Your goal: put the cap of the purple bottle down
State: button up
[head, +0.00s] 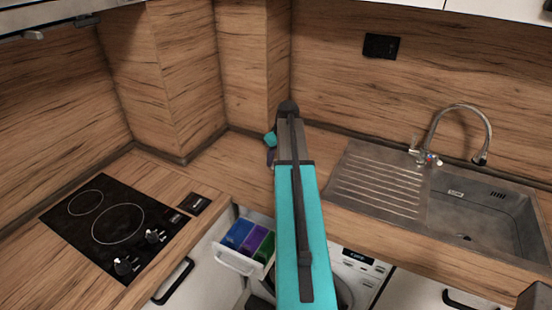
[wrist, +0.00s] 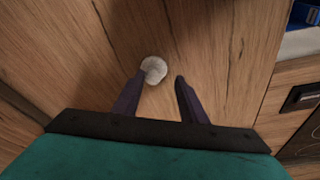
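A small whitish round cap (wrist: 153,69) shows in the wrist view against the wood worktop, close to the tip of the left finger. I cannot tell whether it touches that finger. My gripper (wrist: 160,77) has its two dark purple fingers apart, with a clear gap between the cap and the right finger. In the head view my gripper (head: 271,158) is low over the back corner of the worktop, mostly hidden behind my arm. The cap is not visible there. No purple bottle shows in either view.
An open drawer (head: 238,262) with blue, purple and green compartments juts out below the worktop. A black hob (head: 116,224) lies at left. A sink (head: 485,225) with drainboard and tap is at right. Wood walls enclose the back corner.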

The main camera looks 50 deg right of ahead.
jog(key=shift+r, duration=0.25)
jog(key=b+v, duration=0.3)
jog(key=v, duration=0.8)
jog(key=shift+r, duration=0.4)
jog(key=shift+s, duration=0.1)
dwell(0.5)
